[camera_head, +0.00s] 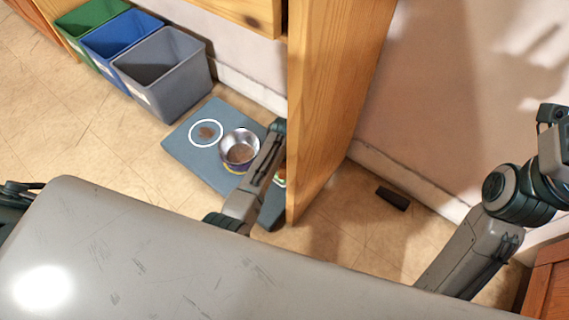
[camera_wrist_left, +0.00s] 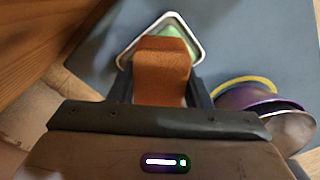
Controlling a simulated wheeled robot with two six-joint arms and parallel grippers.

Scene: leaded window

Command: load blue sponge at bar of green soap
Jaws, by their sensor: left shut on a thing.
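My left gripper (camera_wrist_left: 160,88) is shut on an orange-brown block (camera_wrist_left: 162,72) in the left wrist view. The block looks like a sponge but is not blue; I see no blue sponge. Just beyond it, a green bar of soap (camera_wrist_left: 172,29) sits in a white-rimmed dish (camera_wrist_left: 143,37), partly hidden by the block. I cannot tell whether block and soap touch. In the head view a sliver of the dish and soap (camera_head: 281,179) shows between my left arm and the wooden panel. My right arm shows at the right edge; its gripper is not clearly seen.
A blue-grey mat (camera_head: 187,152) bears a metal bowl (camera_head: 227,137), close right of the dish in the wrist view. A wooden panel (camera_head: 325,100) stands close by. Green, blue and grey bins (camera_head: 180,86) stand behind. A dark block (camera_head: 392,198) lies on the floor.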

